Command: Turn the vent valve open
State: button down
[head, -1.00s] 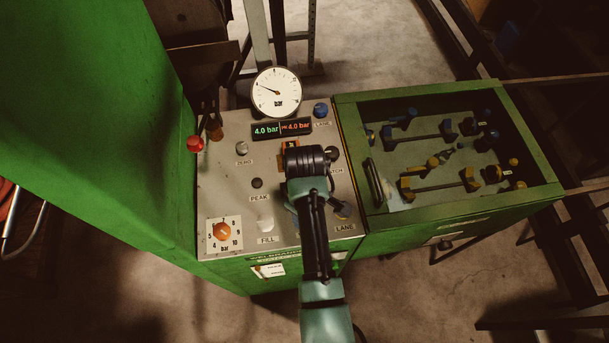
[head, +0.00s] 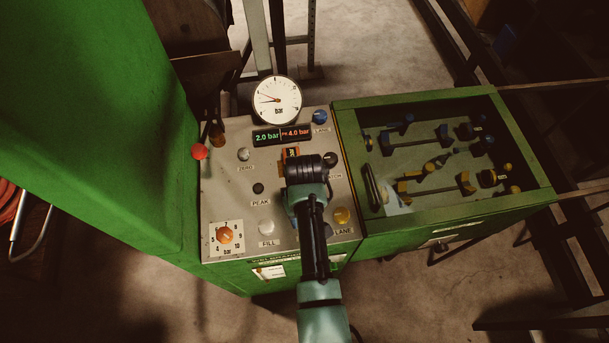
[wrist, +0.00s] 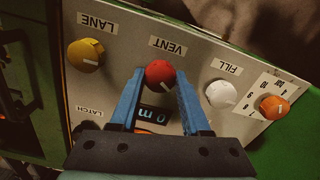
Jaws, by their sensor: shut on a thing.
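The vent valve is a red round knob (wrist: 160,70) with a pale pointer line, under the VENT label in the wrist view. My gripper (wrist: 160,77) has its two blue fingers on either side of this knob and is shut on it. In the head view my arm and wrist cover the knob and the fingertips. The digital display (head: 282,135) reads 2.0 bar in green and 4.0 bar in red. The round gauge (head: 277,101) stands above it.
A yellow LANE knob (wrist: 85,55) and a white FILL knob (wrist: 221,94) flank the vent knob. An orange pressure dial (head: 224,235) sits at the panel's front left. A red ball-ended lever (head: 200,152) stands at left. A green-framed case (head: 345,150) adjoins at right.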

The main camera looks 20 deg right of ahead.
jog(key=m+p, duration=0.1)
jog(key=m, duration=0.4)
jog(key=shift+w+r+m, duration=0.1)
jog(key=shift+r+m, duration=0.05)
jog(key=shift+m, duration=0.15)
jog(key=m+p, duration=0.1)
jog(key=m, duration=0.4)
jog(key=shift+m+p, duration=0.3)
jog(key=shift+m, duration=0.1)
jog(key=shift+c, duration=1.8)
grip_release()
notch_tip(320, 180, up, 13)
jog(key=b, duration=0.1)
jog(key=shift+b, duration=0.4)
